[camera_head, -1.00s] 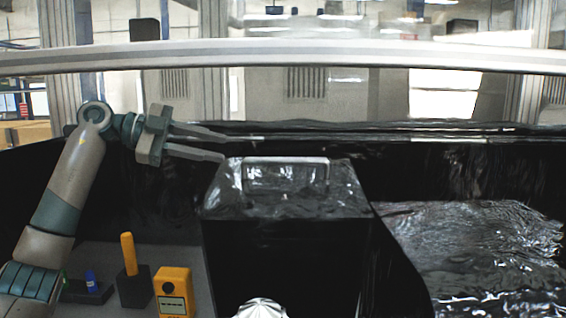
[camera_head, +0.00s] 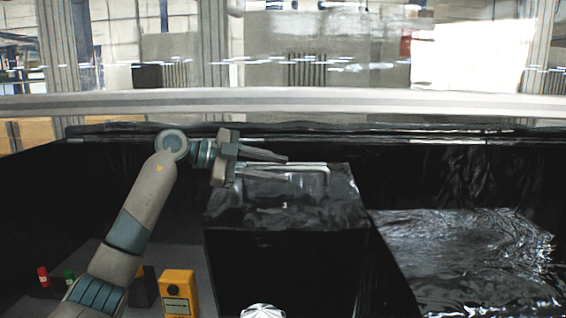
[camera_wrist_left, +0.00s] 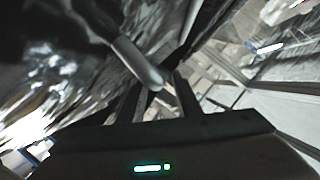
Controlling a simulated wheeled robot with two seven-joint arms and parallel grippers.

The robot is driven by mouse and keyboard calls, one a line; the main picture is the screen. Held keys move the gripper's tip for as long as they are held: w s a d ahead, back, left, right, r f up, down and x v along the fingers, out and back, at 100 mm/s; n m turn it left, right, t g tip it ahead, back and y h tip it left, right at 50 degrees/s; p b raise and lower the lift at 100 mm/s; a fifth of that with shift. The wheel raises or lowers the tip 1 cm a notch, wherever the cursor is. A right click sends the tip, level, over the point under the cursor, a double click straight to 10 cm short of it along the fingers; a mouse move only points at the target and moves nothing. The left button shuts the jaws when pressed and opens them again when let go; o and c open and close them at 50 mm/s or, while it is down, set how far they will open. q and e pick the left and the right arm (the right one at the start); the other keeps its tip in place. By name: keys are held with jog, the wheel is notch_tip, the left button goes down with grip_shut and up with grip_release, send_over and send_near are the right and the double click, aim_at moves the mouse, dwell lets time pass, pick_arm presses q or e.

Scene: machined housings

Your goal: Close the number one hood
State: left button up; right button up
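A black box-shaped cover (camera_head: 285,205) stands in the middle of the head view, with a silver bar handle (camera_head: 312,166) on its top. No number is legible, so I cannot tell which part is the number one hood. My left gripper (camera_head: 288,168) points right at the left part of this handle, fingers apart. In the left wrist view a grey rod (camera_wrist_left: 138,62), likely the handle, ends near and between the two open fingers (camera_wrist_left: 156,98); contact cannot be told. My right gripper is not in view.
A long pale horizontal bar (camera_head: 400,104) crosses behind the box. A glossy black sheet-like surface (camera_head: 470,260) lies at the right. A yellow device (camera_head: 178,292), a red cylinder (camera_head: 43,276) and a green one (camera_head: 69,278) stand lower left, partly near my arm.

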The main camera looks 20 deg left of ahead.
pick_arm(q)
jog(key=shift+p+x, duration=0.3)
jog(key=shift+x, duration=0.85)
grip_shut()
jog(key=shift+s+f, duration=0.1)
